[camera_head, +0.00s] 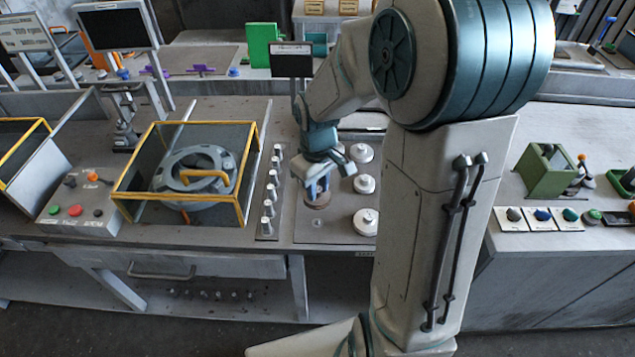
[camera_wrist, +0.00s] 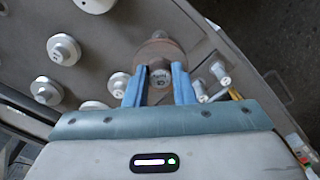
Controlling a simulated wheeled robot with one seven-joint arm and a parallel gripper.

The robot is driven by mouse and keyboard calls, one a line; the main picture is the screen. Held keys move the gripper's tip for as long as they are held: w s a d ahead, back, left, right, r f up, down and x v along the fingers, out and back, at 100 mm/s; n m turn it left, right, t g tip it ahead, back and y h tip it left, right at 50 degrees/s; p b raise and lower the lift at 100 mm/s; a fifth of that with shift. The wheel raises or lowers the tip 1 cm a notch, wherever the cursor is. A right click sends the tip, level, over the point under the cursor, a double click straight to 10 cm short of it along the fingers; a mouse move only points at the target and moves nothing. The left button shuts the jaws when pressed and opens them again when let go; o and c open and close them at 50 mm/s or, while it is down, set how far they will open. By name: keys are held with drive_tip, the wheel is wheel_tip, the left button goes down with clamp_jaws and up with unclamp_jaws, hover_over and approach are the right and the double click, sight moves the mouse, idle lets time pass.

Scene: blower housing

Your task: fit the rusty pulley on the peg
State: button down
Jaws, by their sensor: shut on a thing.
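The rusty pulley (camera_head: 318,203) is a brown disc under my gripper (camera_head: 318,188), above the grey panel right of the strip of knobs. My gripper (camera_wrist: 157,80) is shut on the pulley at this hub. I cannot tell for sure whether the disc touches the panel. A small pale stub (camera_head: 317,222) shows on the panel just in front of the pulley; I cannot tell whether it is the peg.
White pulleys (camera_head: 365,185) stand in a column to the right, partly near my arm; several (camera_wrist: 64,50) show left in the wrist view. A strip of silver knobs (camera_head: 268,207) is close on the left. A yellow-edged guard box (camera_head: 243,205) stands further left.

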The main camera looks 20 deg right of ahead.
drive_tip(key=b, duration=0.5)
hover_over(318, 220)
drive_tip(key=shift+f, duration=3.6)
drive_tip(key=shift+f, duration=0.3)
drive_tip(key=shift+f+b, duration=0.4)
drive_tip(key=shift+b, duration=0.15)
drive_tip(key=shift+f, duration=0.1)
drive_tip(key=shift+f+b, duration=0.35)
drive_tip(key=shift+b, duration=0.05)
drive_tip(key=c, duration=1.1)
unclamp_jaws()
drive_tip(key=shift+c, duration=0.2)
drive_tip(key=shift+r, duration=0.15)
